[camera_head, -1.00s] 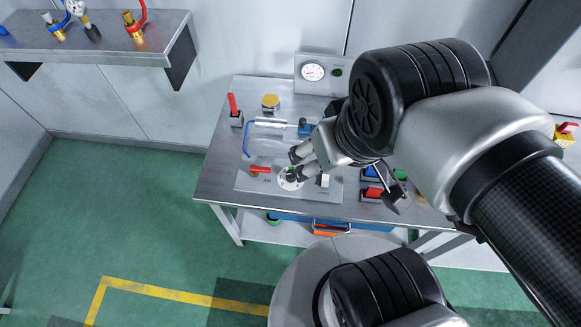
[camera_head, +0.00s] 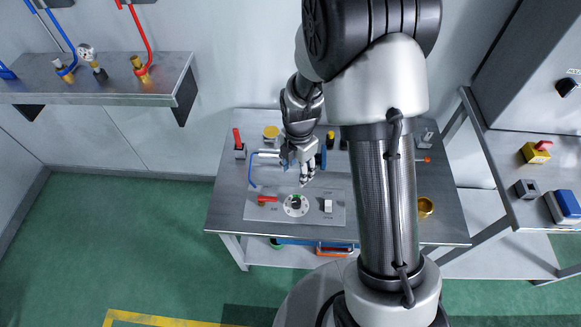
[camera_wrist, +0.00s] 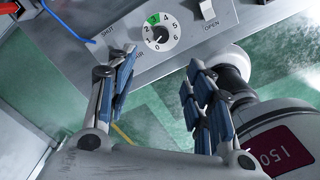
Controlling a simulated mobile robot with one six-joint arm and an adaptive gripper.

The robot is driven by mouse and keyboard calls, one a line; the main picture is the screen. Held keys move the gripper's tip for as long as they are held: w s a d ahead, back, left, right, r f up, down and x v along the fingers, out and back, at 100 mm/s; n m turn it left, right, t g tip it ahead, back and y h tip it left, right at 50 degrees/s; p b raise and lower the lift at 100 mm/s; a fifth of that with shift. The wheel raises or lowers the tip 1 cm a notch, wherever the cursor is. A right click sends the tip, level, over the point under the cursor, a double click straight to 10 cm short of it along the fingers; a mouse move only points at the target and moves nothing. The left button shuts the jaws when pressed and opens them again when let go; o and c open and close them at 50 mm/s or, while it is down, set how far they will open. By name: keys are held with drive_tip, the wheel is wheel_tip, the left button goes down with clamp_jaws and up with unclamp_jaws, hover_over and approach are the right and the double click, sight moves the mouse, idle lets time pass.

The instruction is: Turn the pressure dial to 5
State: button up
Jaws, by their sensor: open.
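The pressure dial (camera_head: 296,205) is a round white plate with a dark knob, set in the grey panel on the workbench. In the wrist view the dial (camera_wrist: 158,35) shows its numbers from 0 to 6, with a green patch between 2 and 4. The exact knob pointing is too small to tell. My gripper (camera_head: 306,178) is behind the dial in the head view, apart from it. In the wrist view my gripper (camera_wrist: 160,78) is open and empty, its fingers spread below the dial.
A red lever (camera_head: 268,199) stands left of the dial and a white switch (camera_head: 328,206) right of it. A blue tube (camera_head: 252,170) runs behind on the workbench (camera_head: 225,205). A brass cup (camera_head: 426,206) is at the right. Green floor lies open at the left.

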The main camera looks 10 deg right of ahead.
sight(296, 201)
drive_tip(key=shift+n, duration=0.5)
wheel_tip(296, 201, down, 19)
drive_tip(key=b, duration=0.4)
drive_tip(key=shift+f, duration=0.1)
drive_tip(key=shift+c, duration=0.6)
drive_tip(key=c, duration=1)
